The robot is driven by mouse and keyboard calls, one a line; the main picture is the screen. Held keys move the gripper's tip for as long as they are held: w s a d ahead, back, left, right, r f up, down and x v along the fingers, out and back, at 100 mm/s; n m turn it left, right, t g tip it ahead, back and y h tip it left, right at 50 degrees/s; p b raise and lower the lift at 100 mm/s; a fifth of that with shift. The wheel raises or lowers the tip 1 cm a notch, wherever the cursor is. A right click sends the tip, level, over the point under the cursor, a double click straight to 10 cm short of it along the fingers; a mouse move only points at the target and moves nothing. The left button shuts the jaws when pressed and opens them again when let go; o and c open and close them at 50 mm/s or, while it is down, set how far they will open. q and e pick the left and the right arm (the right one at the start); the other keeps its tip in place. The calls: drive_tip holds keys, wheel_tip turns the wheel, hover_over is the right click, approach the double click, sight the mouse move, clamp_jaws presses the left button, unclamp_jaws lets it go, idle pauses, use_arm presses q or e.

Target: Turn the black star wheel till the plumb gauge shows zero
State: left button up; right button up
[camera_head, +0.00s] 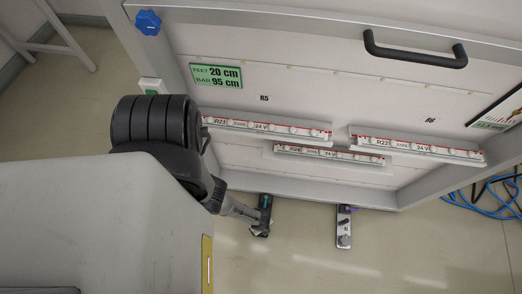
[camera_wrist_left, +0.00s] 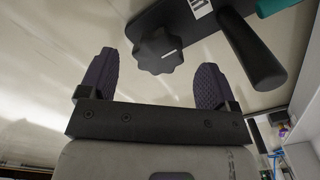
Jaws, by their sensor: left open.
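The black star wheel (camera_wrist_left: 158,48) shows in the left wrist view, with a pale line on its face, on a dark plate that also bears a black cylindrical handle (camera_wrist_left: 254,50). My left gripper (camera_wrist_left: 156,63) is open, and its two purple ribbed fingers stand apart on either side of the wheel in the picture. I see no contact; the depth between them is unclear. In the head view my left gripper (camera_head: 248,214) reaches down to a dark foot with teal parts (camera_head: 265,203) below the frame's lower edge. I cannot make out a plumb gauge.
The lightbox frame (camera_head: 300,80) bears light bars (camera_head: 265,127), a black handle (camera_head: 415,52), a blue star knob (camera_head: 148,22) and a green label (camera_head: 216,77). A grey foot with a purple part (camera_head: 344,230) stands to the right. Blue cables (camera_head: 485,205) lie at far right.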

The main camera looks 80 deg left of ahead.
use_arm(q)
wheel_tip(320, 180, down, 2)
drive_tip(key=shift+b, duration=0.6)
drive_tip(key=shift+s+f+b, duration=0.1)
drive_tip(key=shift+f+b, duration=0.25)
drive_tip(key=shift+f, duration=0.15)
drive_tip(key=c, duration=0.9)
